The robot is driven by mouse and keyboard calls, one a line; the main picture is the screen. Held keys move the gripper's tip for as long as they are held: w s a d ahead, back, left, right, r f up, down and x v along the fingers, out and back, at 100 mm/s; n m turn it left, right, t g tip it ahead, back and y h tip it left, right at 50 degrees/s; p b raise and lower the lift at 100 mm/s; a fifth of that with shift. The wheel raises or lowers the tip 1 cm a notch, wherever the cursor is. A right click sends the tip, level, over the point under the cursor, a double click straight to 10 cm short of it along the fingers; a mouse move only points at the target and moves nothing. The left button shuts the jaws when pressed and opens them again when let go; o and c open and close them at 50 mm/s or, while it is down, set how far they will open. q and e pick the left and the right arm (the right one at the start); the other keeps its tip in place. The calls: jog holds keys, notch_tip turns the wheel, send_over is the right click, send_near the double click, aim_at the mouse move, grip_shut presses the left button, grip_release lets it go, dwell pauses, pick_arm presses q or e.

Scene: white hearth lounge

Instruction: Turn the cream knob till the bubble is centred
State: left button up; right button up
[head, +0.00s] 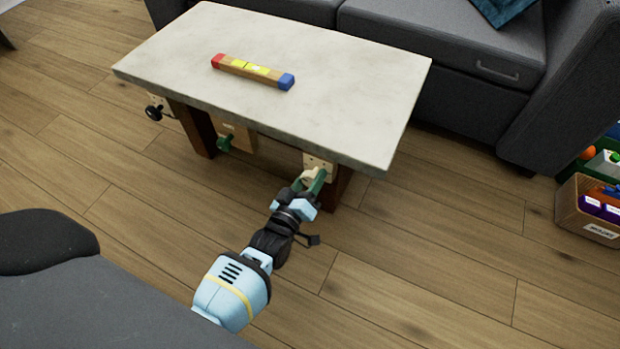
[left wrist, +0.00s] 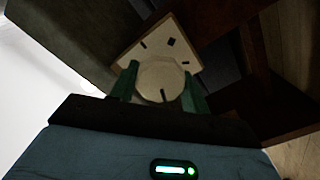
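The cream knob (head: 308,175) sits on a cream plate under the near right corner of a stone-topped table (head: 330,75). My left gripper (head: 311,184) reaches it from below, with green fingers. In the left wrist view the round knob (left wrist: 160,78) lies between both fingers (left wrist: 158,88), which appear to touch its sides; a dark mark shows on its lower edge. A wooden spirit level (head: 233,68) with a red end, a blue end and a yellow middle lies on the tabletop. Its bubble is too small to make out. My right gripper is not in view.
A green knob (head: 225,143) and a black knob (head: 153,112) sit along the same table side, further left. A grey sofa (head: 430,45) stands behind the table. The wooden floor in front is clear.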

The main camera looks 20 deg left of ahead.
pick_arm(q)
jog(key=shift+c, duration=0.8)
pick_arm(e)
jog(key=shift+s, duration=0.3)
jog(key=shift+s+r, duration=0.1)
pick_arm(q)
jog(key=shift+m, duration=0.4)
jog(key=shift+m+p, duration=0.3)
jog(key=shift+m, duration=0.6)
jog(key=m, duration=0.4)
jog(key=shift+d, duration=0.1)
jog(key=shift+m, duration=0.6)
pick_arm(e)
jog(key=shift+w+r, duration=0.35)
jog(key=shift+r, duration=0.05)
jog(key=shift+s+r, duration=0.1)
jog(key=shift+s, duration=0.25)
